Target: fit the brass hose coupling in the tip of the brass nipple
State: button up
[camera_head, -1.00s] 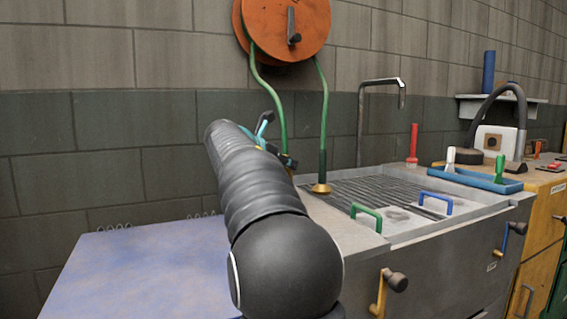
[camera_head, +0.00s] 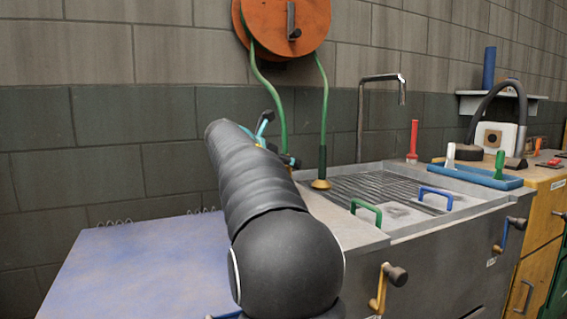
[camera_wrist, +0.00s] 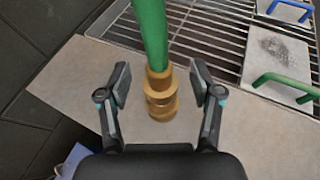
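In the wrist view a green hose (camera_wrist: 151,35) comes down between my fingers and ends in stepped brass fittings (camera_wrist: 160,92). I cannot tell where coupling and nipple divide, or whether they are joined. My gripper (camera_wrist: 161,82) is open, a finger on either side of the hose end, with clear gaps to both. In the head view my gripper (camera_head: 278,145) is mostly hidden by my dark arm. Beside it, a hose with a dark green sleeve (camera_head: 322,158) ends in a flared brass piece (camera_head: 320,184) at the worktop. A second hose run passes behind my gripper.
An orange reel (camera_head: 286,25) hangs on the block wall. A sink unit with a grate (camera_head: 375,185), green handle (camera_head: 366,213) and blue handle (camera_head: 436,198) lies to the right. The blue tabletop (camera_head: 140,265) at left is clear.

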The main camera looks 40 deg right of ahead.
jog(key=shift+a, duration=0.1)
jog(key=v, duration=1.2)
dwell(0.4)
